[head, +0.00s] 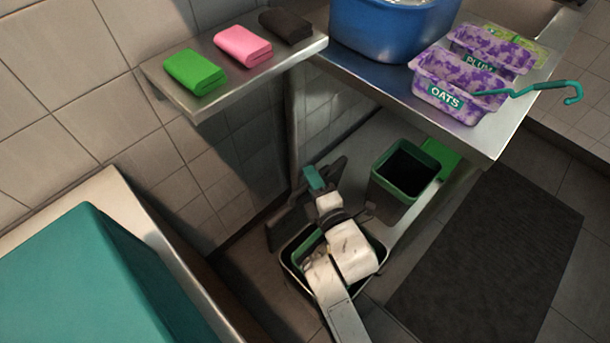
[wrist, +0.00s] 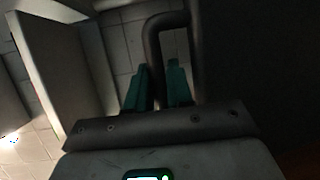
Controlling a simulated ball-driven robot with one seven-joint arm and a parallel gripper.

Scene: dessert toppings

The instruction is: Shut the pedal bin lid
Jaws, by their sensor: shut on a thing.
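The pedal bin (head: 287,262) stands on the floor at the lower middle of the head view, its top open under my arm. Its dark grey lid (head: 285,222) appears raised and nearly upright at the back left of the bin, seen almost edge-on. My gripper (head: 315,178) is at the upper part of this lid. In the wrist view my gripper's teal fingers (wrist: 165,88) are shut on the dark grey bar handle (wrist: 157,55), one on each side of it. My arm hides much of the bin, and the hinge cannot be made out.
A green-rimmed bin (head: 394,200) with a green flap (head: 440,158) stands just right of my arm. A steel counter (head: 482,148) overhangs the area, holding a blue tub (head: 385,30) and purple oat packs (head: 445,97). A wall shelf (head: 215,103) holds folded cloths. A dark mat (head: 490,260) lies right.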

